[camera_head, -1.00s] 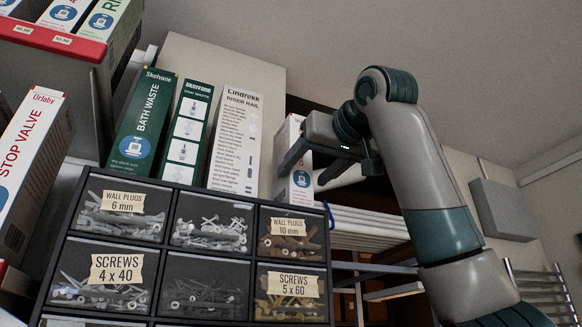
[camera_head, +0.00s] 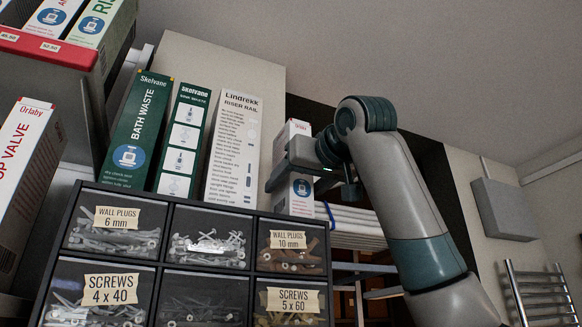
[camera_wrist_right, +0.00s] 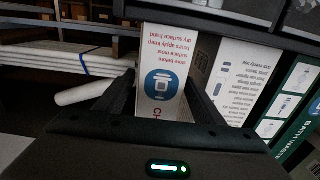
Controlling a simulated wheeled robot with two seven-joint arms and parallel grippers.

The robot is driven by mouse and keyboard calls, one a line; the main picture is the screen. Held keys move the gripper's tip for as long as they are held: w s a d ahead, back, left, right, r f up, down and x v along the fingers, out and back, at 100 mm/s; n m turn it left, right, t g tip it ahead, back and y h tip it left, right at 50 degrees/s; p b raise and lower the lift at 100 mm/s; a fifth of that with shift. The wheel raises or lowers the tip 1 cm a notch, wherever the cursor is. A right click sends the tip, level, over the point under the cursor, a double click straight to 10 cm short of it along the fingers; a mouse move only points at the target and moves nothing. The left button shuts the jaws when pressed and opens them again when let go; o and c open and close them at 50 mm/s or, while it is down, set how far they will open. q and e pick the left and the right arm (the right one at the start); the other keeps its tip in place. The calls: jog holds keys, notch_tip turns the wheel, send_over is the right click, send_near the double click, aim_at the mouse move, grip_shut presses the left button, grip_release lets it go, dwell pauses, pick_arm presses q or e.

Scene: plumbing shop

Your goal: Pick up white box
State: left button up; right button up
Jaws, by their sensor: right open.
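A narrow white box (camera_head: 300,205) with red lettering and a round blue badge stands on top of the drawer cabinet, at the right end of a row of boxes. My right gripper (camera_head: 311,190) is open at this box, with one finger at each side of it in the head view. In the right wrist view the white box (camera_wrist_right: 163,85) shows between the two open fingers (camera_wrist_right: 161,100). I see no clear grip on it. Part of the box is hidden behind the gripper. My left gripper is not in view.
A white Lindrekk riser rail box (camera_head: 233,150) stands close to the left, then green Skelvane boxes (camera_head: 183,140). The drawer cabinet (camera_head: 165,190) holds screws and wall plugs. White pipes (camera_head: 350,218) lie to the right. A red-edged shelf (camera_head: 45,48) is at upper left.

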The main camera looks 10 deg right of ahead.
jog(key=shift+x, duration=0.9)
jog(key=shift+s, duration=0.1)
jog(key=c, duration=1.3)
